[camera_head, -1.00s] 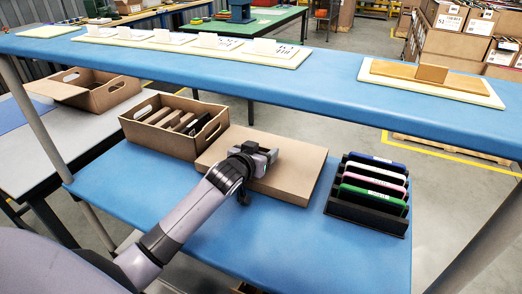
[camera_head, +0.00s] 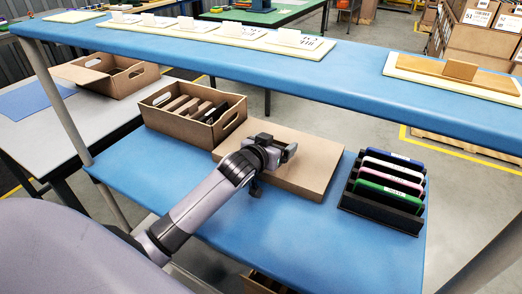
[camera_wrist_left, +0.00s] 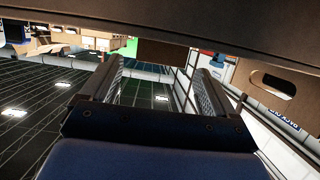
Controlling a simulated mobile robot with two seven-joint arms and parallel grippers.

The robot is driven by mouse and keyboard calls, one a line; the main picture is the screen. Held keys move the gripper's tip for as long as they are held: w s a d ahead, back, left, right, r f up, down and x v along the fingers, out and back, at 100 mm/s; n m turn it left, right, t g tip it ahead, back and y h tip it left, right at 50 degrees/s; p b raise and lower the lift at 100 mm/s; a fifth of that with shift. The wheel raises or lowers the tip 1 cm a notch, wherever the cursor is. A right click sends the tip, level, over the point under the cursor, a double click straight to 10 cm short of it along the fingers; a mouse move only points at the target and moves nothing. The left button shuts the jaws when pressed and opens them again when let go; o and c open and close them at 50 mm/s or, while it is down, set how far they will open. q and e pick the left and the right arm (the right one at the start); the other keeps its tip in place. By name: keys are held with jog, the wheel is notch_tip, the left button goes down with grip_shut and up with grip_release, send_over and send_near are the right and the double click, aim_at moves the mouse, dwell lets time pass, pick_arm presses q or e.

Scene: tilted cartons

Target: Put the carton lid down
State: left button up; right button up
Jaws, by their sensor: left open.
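The carton lid (camera_head: 312,170) is a flat brown cardboard piece. It lies on the blue table (camera_head: 300,235), just right of an open brown carton (camera_head: 190,130). My left gripper (camera_head: 288,152) is over the lid's upper face in the head view. Its fingers are apart, and in the left wrist view nothing shows between them (camera_wrist_left: 158,92). I cannot tell whether the fingers touch the lid. My wrist and gripper hide part of the lid's left side. The open carton holds several brown and dark items. My right gripper is not in view.
A black rack (camera_head: 380,212) with blue, pink and green items stands right of the lid. A blue upper shelf (camera_head: 310,75) with trays crosses behind. Another open carton (camera_head: 105,82) is on the grey table at left. The blue table's front is clear.

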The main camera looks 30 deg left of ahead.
pick_arm(q)
jog(key=v, duration=1)
jog(key=shift+r+p, duration=0.25)
jog(key=shift+p, duration=0.05)
jog(key=shift+s, duration=0.15)
jog(key=shift+s, duration=0.1)
